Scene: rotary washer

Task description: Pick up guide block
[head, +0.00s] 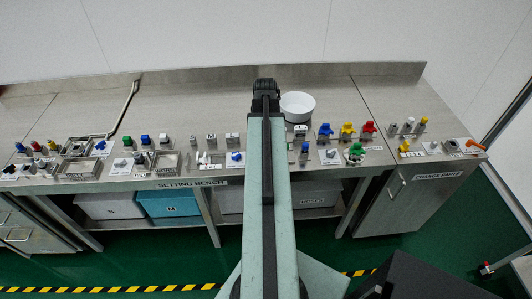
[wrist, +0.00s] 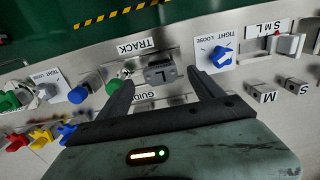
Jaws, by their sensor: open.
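A blue knob (wrist: 220,56) on a TIGHT LOOSE plate is close to my right finger. A green knob (wrist: 113,87) is close to my left finger. A white bowl (head: 298,106) stands behind on the bench. Coloured knobs (head: 347,130) stand right of my arm.

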